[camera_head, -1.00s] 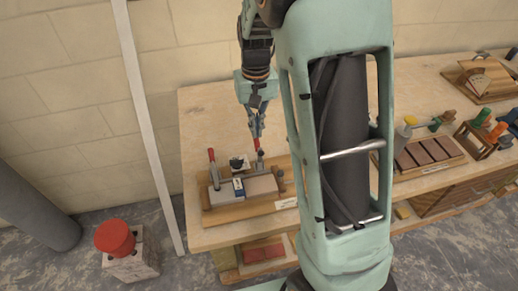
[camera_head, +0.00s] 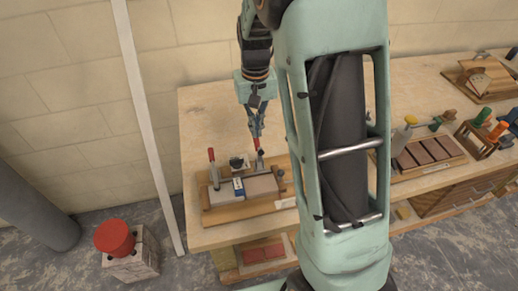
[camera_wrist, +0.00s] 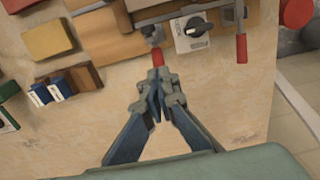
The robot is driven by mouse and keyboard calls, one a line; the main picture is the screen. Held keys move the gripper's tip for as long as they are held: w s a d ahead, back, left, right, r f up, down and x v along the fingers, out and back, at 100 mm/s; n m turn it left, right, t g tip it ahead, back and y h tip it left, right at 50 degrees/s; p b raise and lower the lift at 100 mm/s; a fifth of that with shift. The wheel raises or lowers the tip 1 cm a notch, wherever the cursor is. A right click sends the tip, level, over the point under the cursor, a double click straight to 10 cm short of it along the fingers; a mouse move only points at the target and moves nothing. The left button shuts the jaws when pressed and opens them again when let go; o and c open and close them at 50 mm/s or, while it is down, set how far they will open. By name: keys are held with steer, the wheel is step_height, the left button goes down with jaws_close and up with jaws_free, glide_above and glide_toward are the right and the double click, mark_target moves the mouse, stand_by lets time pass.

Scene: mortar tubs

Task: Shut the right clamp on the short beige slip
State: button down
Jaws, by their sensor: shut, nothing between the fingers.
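The clamping fixture is a wooden board (camera_head: 221,217) carrying a greyish-beige slip (camera_head: 262,187), with a blue-and-white label lying on its left part. The right clamp has a red-tipped handle (camera_head: 257,144), standing up just below my gripper (camera_head: 257,131). In the wrist view that red tip (camera_wrist: 158,57) is just ahead of my gripper (camera_wrist: 158,88), whose fingers are together and hold nothing. I cannot tell whether they touch the handle. The left clamp's red handle (camera_head: 211,155) stands upright; it also shows in the wrist view (camera_wrist: 241,48). The right clamp's pad is too small to judge.
A grey box with a black knob (camera_wrist: 198,26) sits between the two handles. Coloured blocks (camera_wrist: 47,39) lie on the bench beside the fixture. A tray of brown slips (camera_head: 418,153) and a tool rack stand to the right. The bench behind the fixture is clear.

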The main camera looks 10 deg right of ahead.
steer(key=shift+w+f, duration=0.3)
steer(key=shift+f, duration=0.35)
steer(key=shift+w+f+b, duration=0.45)
steer(key=shift+f+b, duration=0.25)
step_height(320, 180, up, 7)
steer(key=p, duration=0.5)
steer(key=shift+r, duration=0.1)
stand_by(0.4)
